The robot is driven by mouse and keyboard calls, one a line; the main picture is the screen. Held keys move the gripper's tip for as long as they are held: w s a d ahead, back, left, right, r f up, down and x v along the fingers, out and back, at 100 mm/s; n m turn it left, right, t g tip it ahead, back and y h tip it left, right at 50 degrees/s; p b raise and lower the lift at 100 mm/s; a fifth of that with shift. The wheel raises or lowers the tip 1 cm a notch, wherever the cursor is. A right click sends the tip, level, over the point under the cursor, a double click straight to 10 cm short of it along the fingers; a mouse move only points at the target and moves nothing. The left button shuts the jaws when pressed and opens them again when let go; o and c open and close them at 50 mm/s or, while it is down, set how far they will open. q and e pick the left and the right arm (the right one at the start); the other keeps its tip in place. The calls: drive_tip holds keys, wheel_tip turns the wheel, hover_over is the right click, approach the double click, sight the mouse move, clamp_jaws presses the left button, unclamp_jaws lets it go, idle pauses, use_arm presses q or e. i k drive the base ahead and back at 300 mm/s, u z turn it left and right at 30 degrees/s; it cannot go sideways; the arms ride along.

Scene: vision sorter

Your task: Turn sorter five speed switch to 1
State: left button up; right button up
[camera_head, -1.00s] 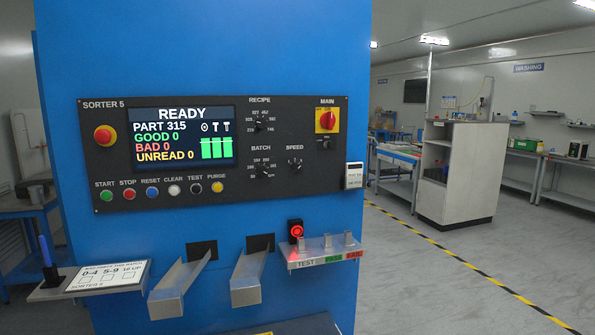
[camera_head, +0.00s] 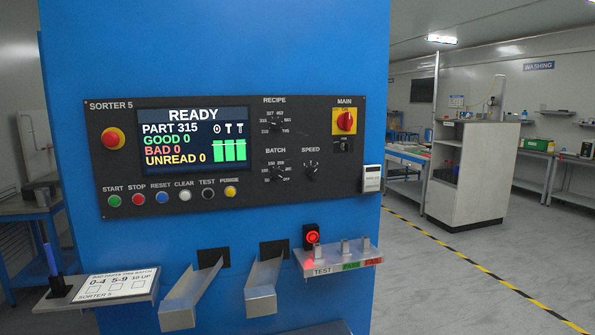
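The speed switch (camera_head: 311,169) is a small black rotary knob under the label SPEED, on the right part of the dark control panel (camera_head: 300,205). The panel is marked SORTER 5 and sits on the blue sorter cabinet (camera_head: 230,55). The numbers around the knob are too small to read, so I cannot tell its setting. The screen (camera_head: 193,138) reads READY, PART 315, GOOD 0, BAD 0, UNREAD 0. Neither of my grippers shows in the head view.
Two metal chutes (camera_head: 192,297) and (camera_head: 264,287) and a small test shelf (camera_head: 340,260) stick out below the panel. A label shelf (camera_head: 62,298) juts out at left. The BATCH knob (camera_head: 277,173) and red MAIN switch (camera_head: 345,121) are near the speed knob.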

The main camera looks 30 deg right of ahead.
sight(311, 170)
drive_tip(key=i, duration=0.45)
drive_tip(key=z, duration=0.85)
